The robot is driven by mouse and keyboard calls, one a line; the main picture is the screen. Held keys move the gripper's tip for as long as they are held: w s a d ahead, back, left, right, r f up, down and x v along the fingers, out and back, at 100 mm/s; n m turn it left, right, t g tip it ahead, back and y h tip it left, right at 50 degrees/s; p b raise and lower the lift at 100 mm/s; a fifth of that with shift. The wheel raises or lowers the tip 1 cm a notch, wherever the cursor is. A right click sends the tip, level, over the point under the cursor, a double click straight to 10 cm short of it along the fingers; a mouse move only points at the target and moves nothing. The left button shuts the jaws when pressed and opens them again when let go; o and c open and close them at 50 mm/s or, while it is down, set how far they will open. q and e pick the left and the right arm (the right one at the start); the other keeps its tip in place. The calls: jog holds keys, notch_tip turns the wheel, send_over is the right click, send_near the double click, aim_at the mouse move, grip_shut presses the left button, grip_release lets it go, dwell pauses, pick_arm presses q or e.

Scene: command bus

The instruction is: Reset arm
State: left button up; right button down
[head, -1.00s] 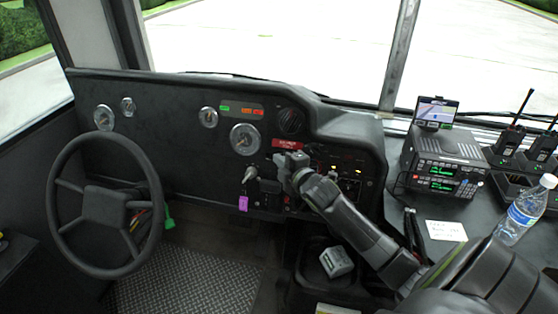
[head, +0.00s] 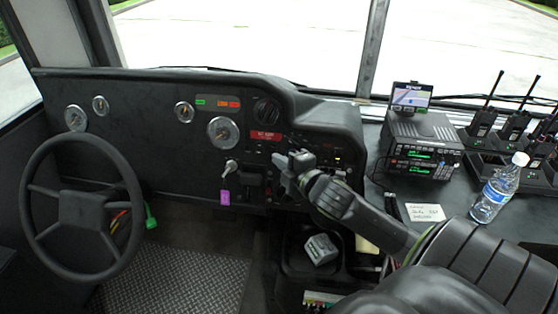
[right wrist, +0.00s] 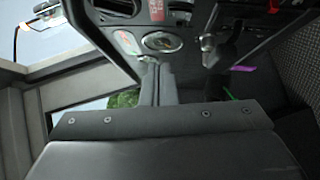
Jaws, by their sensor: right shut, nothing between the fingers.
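My right arm comes in from the lower right in the head view. Its gripper (head: 283,172) is shut and empty, in front of the dashboard (head: 140,135) just right of the key (head: 230,168) with its purple tag (head: 225,197). I cannot tell whether the gripper touches the switch panel behind it. My left gripper is not in view.
The steering wheel (head: 80,207) stands at the left. A radio unit (head: 420,145) with a small screen (head: 411,96), handheld radios (head: 481,120), a water bottle (head: 494,190) and a paper note (head: 425,212) are on the right counter. A grey box-like item (head: 320,249) lies below my forearm.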

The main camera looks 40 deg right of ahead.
dwell(0.3)
jog(key=s+a+f+m+g, duration=0.3)
jog(key=s+f+m+g, duration=0.15)
jog(key=s, duration=0.45)
jog(key=s+a+f+m+g, duration=0.35)
jog(key=s+f+m, duration=0.25)
jog(key=s, duration=0.4)
jog(key=s+a+f+m+g, duration=0.3)
jog(key=s+f+m+g, duration=0.25)
jog(key=s, duration=0.35)
jog(key=s+f+p+x, duration=0.1)
jog(key=s+x, duration=0.2)
jog(key=x, duration=0.9)
jog(key=s+a+x, duration=0.1)
jog(key=s+x, duration=0.1)
jog(key=x, duration=0.9)
jog(key=s+a+f+g+p, duration=0.1)
jog(key=s+f, duration=1.3)
jog(key=s, duration=0.1)
jog(key=shift+f+p, duration=0.3)
jog(key=shift+f, duration=0.05)
